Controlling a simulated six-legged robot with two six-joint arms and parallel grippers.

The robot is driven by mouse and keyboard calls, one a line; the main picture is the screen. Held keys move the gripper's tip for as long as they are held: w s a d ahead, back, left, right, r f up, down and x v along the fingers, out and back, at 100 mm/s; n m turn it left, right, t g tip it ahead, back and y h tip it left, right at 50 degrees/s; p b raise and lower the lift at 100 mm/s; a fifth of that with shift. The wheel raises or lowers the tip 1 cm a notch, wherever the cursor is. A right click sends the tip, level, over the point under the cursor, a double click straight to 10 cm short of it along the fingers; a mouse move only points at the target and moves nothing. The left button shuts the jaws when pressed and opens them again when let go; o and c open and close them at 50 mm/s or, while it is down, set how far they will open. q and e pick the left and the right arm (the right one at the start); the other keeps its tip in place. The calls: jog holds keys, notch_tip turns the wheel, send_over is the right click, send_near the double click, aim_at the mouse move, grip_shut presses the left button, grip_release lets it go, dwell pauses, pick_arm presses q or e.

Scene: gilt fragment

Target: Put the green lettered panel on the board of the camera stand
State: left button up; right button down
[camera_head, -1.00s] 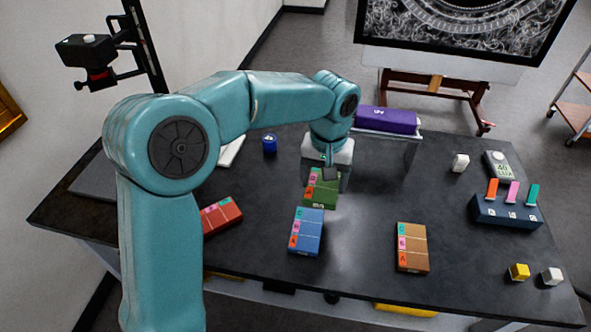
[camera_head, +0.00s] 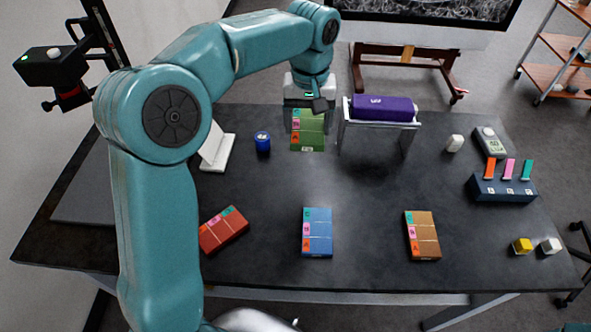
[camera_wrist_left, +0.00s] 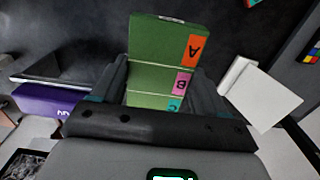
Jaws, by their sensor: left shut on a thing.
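The green lettered panel (camera_head: 308,136) hangs from my left gripper (camera_head: 306,104), raised over the back middle of the table. In the left wrist view the gripper's fingers (camera_wrist_left: 158,88) are shut on the panel (camera_wrist_left: 165,42), which shows the letters A, B and C. The camera stand is at the left, with a black camera (camera_head: 55,68) on a dark column (camera_head: 100,38). Its dark flat board (camera_head: 82,195) lies on the table's left end, partly hidden by my left arm. My right gripper is out of view.
Red (camera_head: 224,230), blue (camera_head: 317,232) and brown (camera_head: 422,235) lettered panels lie along the front. A purple roll (camera_head: 384,108) rests on a stand at the right.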

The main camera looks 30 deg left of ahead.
pick_arm(q)
send_over(306, 187)
notch_tip(306, 187, down, 15)
jog(key=shift+r, duration=0.1)
notch_tip(306, 187, down, 5)
jog(key=shift+w+r+p, duration=0.1)
jog(key=shift+r+p, duration=0.05)
jog(key=shift+p, duration=0.2)
jog(key=o, duration=1.1)
